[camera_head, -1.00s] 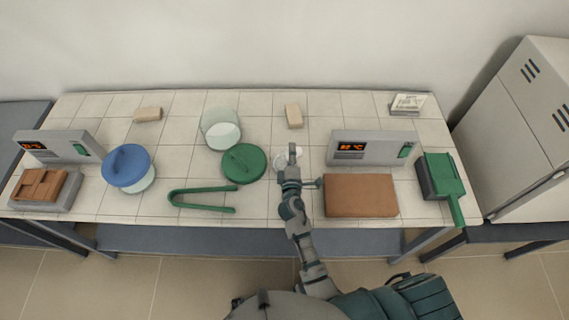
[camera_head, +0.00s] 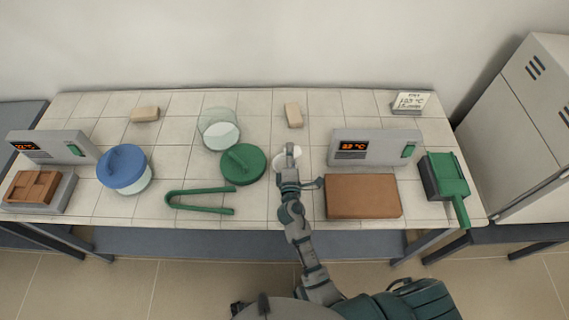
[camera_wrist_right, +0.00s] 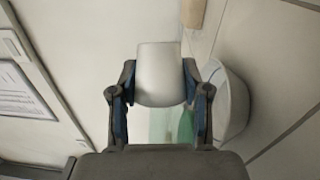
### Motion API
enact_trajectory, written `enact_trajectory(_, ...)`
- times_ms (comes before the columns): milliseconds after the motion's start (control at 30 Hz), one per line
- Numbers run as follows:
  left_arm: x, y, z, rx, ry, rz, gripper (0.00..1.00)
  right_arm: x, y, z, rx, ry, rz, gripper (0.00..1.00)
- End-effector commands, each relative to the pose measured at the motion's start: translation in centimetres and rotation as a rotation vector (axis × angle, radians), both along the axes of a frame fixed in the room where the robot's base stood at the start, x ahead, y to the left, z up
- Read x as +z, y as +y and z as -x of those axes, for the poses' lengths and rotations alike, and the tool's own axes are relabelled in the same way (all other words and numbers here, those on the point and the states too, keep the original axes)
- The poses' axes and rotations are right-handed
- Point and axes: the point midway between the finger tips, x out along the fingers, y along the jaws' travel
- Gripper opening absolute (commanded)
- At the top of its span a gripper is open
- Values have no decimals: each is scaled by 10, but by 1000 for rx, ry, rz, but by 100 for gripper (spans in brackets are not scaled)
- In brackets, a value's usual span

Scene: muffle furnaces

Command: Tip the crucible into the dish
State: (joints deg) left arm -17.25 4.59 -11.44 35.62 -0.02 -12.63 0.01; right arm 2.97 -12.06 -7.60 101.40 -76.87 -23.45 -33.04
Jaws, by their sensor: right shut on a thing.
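My right gripper (camera_head: 290,165) is over the tiled table, at the end of the arm that rises from the bottom of the head view. In the right wrist view (camera_wrist_right: 158,100) it is shut on the white crucible (camera_wrist_right: 160,70), whose sides its fingers clasp. A round white dish (camera_head: 279,160) lies at the gripper in the head view, partly hidden by it. In the right wrist view a pale round vessel, apparently this dish (camera_wrist_right: 238,100), stands beside the crucible on the right. The crucible's contents are not visible. My left gripper is not in view.
A green lid (camera_head: 243,165), a glass jar (camera_head: 218,130) and green tongs (camera_head: 200,202) lie left of the gripper. A blue-lidded jar (camera_head: 124,168) stands farther left.

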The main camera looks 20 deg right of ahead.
Motion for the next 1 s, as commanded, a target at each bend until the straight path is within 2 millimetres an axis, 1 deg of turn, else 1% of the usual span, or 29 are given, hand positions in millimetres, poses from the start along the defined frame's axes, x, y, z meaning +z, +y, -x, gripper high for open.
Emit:
enact_trajectory(267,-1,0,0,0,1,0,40,1,0,0,0,-3,8,11)
enact_trajectory(600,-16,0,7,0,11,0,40,0,3,0,1,-15,126,11)
enact_trajectory(800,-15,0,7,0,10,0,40,3,4,0,0,-18,139,11)
enact_trajectory(1000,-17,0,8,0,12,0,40,2,4,0,1,-18,152,11)
